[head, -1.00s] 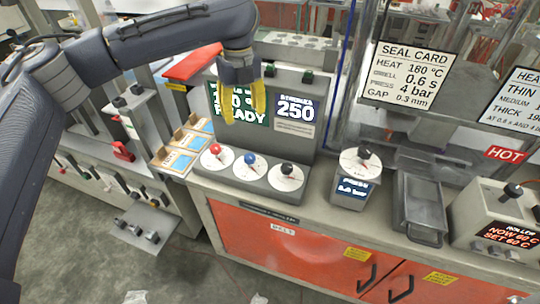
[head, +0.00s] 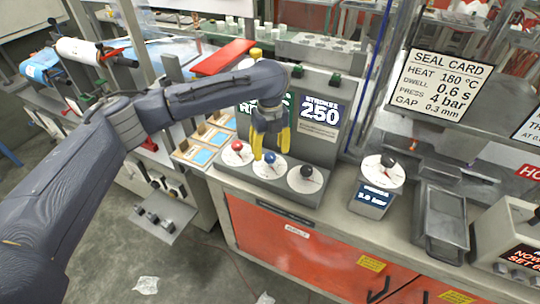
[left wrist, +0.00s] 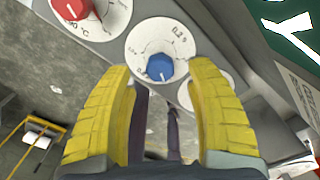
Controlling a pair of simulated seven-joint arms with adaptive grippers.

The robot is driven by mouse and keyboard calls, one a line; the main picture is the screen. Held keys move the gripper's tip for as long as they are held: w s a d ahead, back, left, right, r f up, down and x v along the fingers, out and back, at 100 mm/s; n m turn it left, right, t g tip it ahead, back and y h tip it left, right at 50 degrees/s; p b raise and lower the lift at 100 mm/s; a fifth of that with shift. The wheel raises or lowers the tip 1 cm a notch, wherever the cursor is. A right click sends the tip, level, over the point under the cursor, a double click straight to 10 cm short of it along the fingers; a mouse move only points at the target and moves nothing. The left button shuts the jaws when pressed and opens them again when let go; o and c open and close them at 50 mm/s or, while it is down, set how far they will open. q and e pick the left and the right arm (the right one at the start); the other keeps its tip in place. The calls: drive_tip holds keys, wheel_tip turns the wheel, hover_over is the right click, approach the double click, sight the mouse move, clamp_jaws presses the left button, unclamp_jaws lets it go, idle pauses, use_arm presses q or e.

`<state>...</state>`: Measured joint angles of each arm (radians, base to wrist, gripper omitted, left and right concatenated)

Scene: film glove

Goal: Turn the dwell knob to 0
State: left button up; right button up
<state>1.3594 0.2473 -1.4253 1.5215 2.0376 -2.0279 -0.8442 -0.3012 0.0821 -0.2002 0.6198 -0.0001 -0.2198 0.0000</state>
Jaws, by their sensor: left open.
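The blue knob (head: 269,157) sits on the middle white dial of a grey panel, between a red knob (head: 237,146) and a black knob (head: 307,171). In the left wrist view the blue knob (left wrist: 160,67) shows between my yellow fingers, with small print, partly legible, on its dial. My left gripper (head: 271,146) is open and empty, pointing down just above the blue knob; it also shows in the left wrist view (left wrist: 162,85). I cannot tell whether a finger touches the knob. The dial on the right is partly hidden behind a finger in the wrist view. My right gripper is not in view.
The display board (head: 318,112) stands right behind the dials, partly hidden by my arm. A seal card (head: 444,82) reads dwell 0.6 s.

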sight(270, 155)
use_arm(q)
drive_tip(key=shift+f, duration=1.5)
clamp_jaws()
